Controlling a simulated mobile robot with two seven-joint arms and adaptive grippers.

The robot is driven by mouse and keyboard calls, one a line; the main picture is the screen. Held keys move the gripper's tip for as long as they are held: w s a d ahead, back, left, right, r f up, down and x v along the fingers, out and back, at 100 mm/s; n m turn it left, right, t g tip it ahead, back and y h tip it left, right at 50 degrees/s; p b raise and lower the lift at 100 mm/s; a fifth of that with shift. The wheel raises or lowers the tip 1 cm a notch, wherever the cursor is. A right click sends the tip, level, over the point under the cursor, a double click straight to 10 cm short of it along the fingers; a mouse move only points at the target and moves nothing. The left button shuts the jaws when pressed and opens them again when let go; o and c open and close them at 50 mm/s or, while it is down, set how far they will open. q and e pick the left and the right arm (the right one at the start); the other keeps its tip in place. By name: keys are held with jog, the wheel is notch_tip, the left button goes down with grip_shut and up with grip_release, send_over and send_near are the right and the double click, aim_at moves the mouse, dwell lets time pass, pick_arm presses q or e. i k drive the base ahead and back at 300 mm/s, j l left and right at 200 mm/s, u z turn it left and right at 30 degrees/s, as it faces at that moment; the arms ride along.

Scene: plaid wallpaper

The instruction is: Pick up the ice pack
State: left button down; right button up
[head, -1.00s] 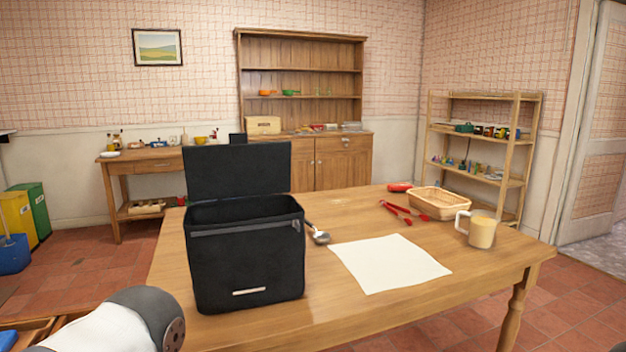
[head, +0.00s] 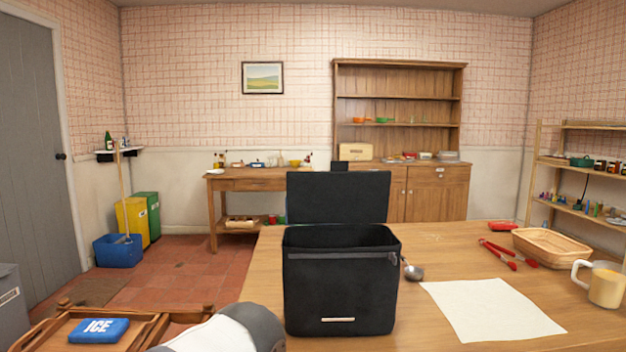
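A blue ice pack (head: 98,330) marked "ICE" lies flat on a wooden tray-like surface (head: 62,329) at the lower left of the head view. Part of my own arm, white and grey, shows at the bottom, to the right of the ice pack. Neither gripper can be seen, so nothing shows of what they hold.
A black cooler box (head: 340,290) with its lid raised stands on the wooden table (head: 430,250). A ladle (head: 412,271), white sheet (head: 490,308), red tongs (head: 500,254), basket (head: 551,246) and mug (head: 606,287) lie to its right. A grey bin (head: 10,308) stands at far left.

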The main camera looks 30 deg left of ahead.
aim_at(92, 331)
jog(key=u, duration=2.15)
jog(key=i+j+z, duration=0.4)
jog(key=j, duration=0.25)
jog(key=j+z, duration=0.2)
jog(key=j, duration=0.15)
jog(key=i+j+z, duration=0.2)
jog(key=j, duration=0.2)
jog(key=j+z, duration=0.2)
jog(key=j, duration=0.2)
jog(key=i, duration=0.05)
